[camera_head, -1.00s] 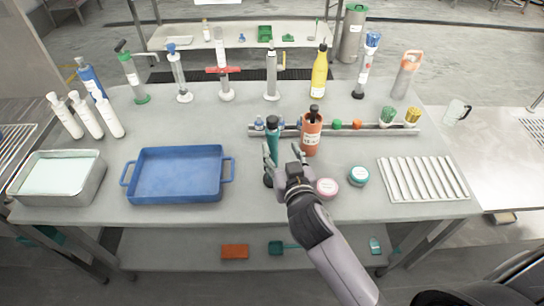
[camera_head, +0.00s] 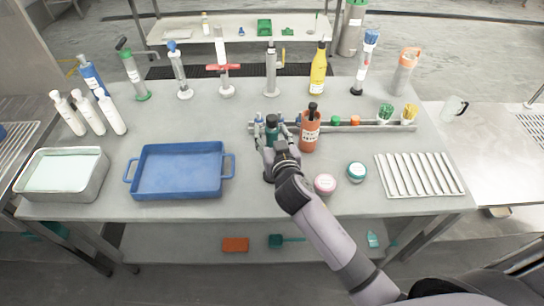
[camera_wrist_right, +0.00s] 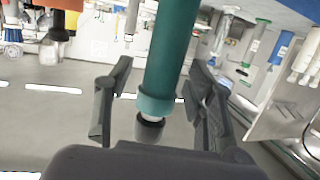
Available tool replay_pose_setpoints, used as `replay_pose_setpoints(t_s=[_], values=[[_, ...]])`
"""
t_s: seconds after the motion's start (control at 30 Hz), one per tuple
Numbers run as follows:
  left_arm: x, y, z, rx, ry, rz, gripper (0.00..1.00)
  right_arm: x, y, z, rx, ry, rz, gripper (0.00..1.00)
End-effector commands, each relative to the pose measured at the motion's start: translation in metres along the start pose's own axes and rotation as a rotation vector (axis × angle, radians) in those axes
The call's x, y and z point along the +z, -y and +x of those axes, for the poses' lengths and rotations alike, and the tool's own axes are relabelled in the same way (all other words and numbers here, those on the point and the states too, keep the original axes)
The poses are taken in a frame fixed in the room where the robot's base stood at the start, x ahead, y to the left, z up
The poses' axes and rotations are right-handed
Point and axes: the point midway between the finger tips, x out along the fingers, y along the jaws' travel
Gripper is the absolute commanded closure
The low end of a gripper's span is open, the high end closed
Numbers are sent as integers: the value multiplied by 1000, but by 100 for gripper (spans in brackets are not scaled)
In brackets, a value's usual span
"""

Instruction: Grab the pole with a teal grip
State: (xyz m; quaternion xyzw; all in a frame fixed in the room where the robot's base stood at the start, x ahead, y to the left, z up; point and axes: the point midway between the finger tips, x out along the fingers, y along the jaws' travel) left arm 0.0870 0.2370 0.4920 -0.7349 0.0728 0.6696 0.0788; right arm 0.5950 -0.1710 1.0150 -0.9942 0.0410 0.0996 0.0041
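The pole with a teal grip (camera_head: 272,129) stands upright near the middle of the table, left of the orange bottle (camera_head: 310,132). In the right wrist view its teal cylinder (camera_wrist_right: 170,60), with a lighter teal collar and a dark lower end, lies between my fingers. My right gripper (camera_head: 267,147) is at the pole in the head view, hiding its lower part. In the wrist view the fingers (camera_wrist_right: 160,68) are spread on either side of it, with a visible gap on the left; contact on the right is unclear. My left gripper is not in view.
A blue tray (camera_head: 130,176) lies to the left. Pink (camera_head: 325,184) and teal (camera_head: 356,171) jars stand right of my gripper. A low metal rail (camera_head: 375,127) runs behind the orange bottle. Several tools and bottles line the back edge. The front middle of the table is clear.

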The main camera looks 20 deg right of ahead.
Motion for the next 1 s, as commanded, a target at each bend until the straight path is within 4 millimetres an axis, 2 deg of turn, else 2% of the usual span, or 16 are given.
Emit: replay_pose_setpoints(t_s=[0.07,0.7,1.0], values=[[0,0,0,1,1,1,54,0,0,0,0,0,0,57],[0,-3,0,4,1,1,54,0,0,0,0,0,0,100],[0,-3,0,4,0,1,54,0,0,0,0,0,0,100]])
